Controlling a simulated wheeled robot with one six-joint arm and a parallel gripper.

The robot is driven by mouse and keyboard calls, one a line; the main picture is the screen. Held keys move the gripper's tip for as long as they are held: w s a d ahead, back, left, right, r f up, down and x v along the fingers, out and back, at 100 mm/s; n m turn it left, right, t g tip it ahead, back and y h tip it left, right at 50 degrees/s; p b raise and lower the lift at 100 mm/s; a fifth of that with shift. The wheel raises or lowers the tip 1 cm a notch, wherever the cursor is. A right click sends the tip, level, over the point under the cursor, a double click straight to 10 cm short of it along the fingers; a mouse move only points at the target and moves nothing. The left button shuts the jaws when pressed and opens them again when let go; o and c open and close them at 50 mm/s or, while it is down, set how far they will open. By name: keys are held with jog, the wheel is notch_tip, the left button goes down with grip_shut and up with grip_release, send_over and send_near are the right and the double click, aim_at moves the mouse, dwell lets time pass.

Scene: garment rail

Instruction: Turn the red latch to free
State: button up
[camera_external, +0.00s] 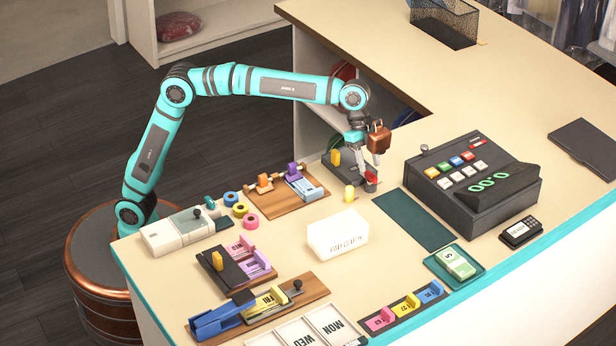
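The fingers partly cover the latch. At this size I cannot tell whether they touch or clasp it, nor which way the latch is turned.
A dark green mat (414,219) and a black cash register (470,188) lie to the right. A wooden board (275,203) with orange and purple pieces is to the left. A white box (337,238) stands nearer the front.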

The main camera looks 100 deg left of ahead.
aim_at(370, 174)
jog(key=shift+x, duration=1.55)
grip_shut()
